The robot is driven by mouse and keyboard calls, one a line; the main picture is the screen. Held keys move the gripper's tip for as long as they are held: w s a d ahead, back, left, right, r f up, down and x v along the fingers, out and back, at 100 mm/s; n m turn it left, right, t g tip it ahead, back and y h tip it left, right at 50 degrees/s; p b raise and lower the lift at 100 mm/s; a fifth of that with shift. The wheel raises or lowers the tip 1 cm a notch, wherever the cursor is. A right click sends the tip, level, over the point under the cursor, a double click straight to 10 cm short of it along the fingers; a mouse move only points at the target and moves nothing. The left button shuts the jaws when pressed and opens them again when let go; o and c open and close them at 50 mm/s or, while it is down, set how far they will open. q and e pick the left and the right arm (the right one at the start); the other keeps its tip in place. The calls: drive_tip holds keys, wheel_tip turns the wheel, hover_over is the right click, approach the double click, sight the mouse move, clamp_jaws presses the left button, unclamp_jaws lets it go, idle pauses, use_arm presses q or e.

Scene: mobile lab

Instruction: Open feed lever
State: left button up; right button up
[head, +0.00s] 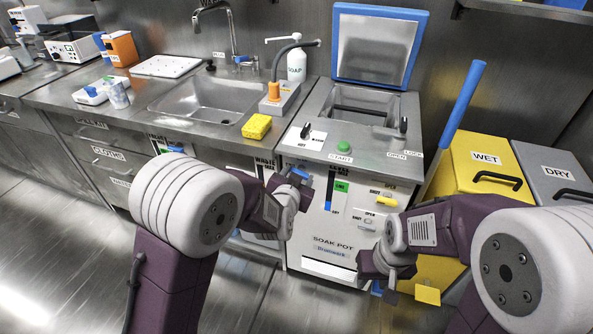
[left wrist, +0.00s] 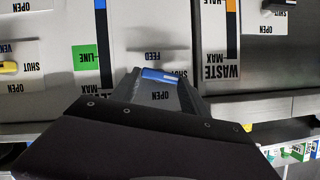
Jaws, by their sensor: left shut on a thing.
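The feed lever is a small blue handle (left wrist: 163,77) between my left gripper's fingers in the left wrist view. The FEED, SHUT and OPEN labels appear upside down around it. The lever lies nearly level, its right end beside the SHUT label; the OPEN label is nearer the gripper. In the head view the lever's blue end (head: 300,173) shows at my left gripper (head: 293,182), at the upper left of the soak pot's front (head: 335,222). My left gripper is shut on the lever. My right gripper (head: 392,284) hangs low at the soak pot's right side; its fingers are unclear.
The soak pot's blue-edged lid (head: 377,45) stands open above its basin. A yellow WET bin (head: 483,165) and a grey DRY bin (head: 560,172) stand at the right. A sink (head: 208,98) is at the left.

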use_arm(q)
drive_tip(key=shift+d+r+m, duration=0.1)
drive_tip(key=shift+m, duration=0.2)
use_arm(e)
drive_tip(key=shift+r, duration=0.45)
use_arm(q)
drive_tip(key=o, duration=1.4)
drive_tip(key=p+v, duration=0.2)
drive_tip(key=v, duration=0.7)
drive_tip(key=shift+s, duration=0.1)
use_arm(e)
wheel_tip(320, 180, up, 2)
drive_tip(key=shift+r, duration=0.2)
